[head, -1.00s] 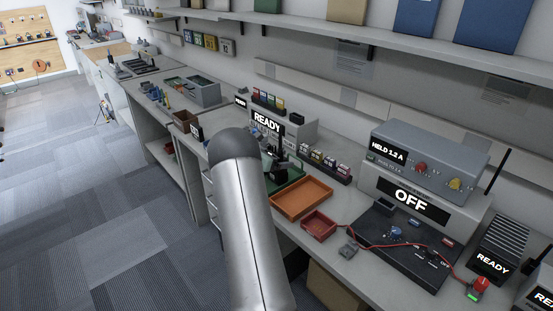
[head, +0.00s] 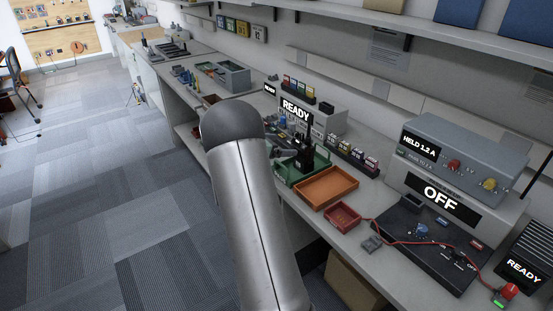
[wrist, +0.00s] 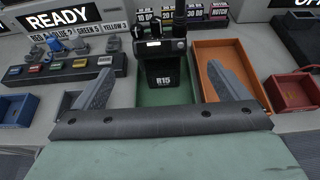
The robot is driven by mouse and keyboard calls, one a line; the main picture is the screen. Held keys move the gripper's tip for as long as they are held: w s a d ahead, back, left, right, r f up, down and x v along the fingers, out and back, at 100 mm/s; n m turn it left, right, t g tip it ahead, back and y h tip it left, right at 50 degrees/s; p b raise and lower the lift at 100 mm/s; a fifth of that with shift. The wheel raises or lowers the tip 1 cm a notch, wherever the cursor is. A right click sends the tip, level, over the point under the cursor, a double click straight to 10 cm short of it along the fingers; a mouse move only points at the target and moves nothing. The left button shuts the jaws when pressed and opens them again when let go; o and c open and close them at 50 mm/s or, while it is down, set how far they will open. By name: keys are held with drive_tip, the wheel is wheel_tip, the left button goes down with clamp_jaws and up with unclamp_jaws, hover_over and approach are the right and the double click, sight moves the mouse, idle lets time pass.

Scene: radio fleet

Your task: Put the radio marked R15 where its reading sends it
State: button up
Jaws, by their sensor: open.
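The black radio marked R15 (wrist: 165,76) stands in the green tray (wrist: 185,97), with knobs and a thick antenna on top. It also shows in the head view (head: 306,152), just right of my arm. In the wrist view my gripper (wrist: 160,68) is open, one finger on each side of the radio with a gap on both sides. The tester (head: 312,112) behind reads READY. A strip under its display (wrist: 62,17) lists colours with numbers, including BLUE 2, GREEN 5 and YELLOW 3; its first number is unclear.
An orange tray (head: 329,188) and a red tray (head: 343,215) lie to the right; a blue tray (wrist: 14,112) lies left. Labelled modules (head: 352,155) stand behind. A unit reading HELD 1.2 A (head: 455,147) sits above an OFF display (head: 438,195). A red cable crosses the bench.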

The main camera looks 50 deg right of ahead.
drive_tip(key=s+a+r+m+t+y, duration=0.15)
drive_tip(key=s+a+m+y, duration=0.3)
drive_tip(key=a, duration=0.95)
drive_tip(key=s+a+r+m+y, duration=0.2)
drive_tip(key=s+a+m+y, duration=0.3)
drive_tip(key=a, duration=0.8)
drive_tip(key=s+a+f+m+y, duration=0.1)
drive_tip(key=s+a+m+y, duration=0.1)
drive_tip(key=s+a, duration=0.6)
drive_tip(key=s+a+f+m+t+y, duration=0.1)
drive_tip(key=s+a+m, duration=0.3)
drive_tip(key=s+a, duration=0.4)
drive_tip(key=a+y, duration=0.1)
drive_tip(key=a, duration=0.2)
drive_tip(key=shift+a+f, duration=0.35)
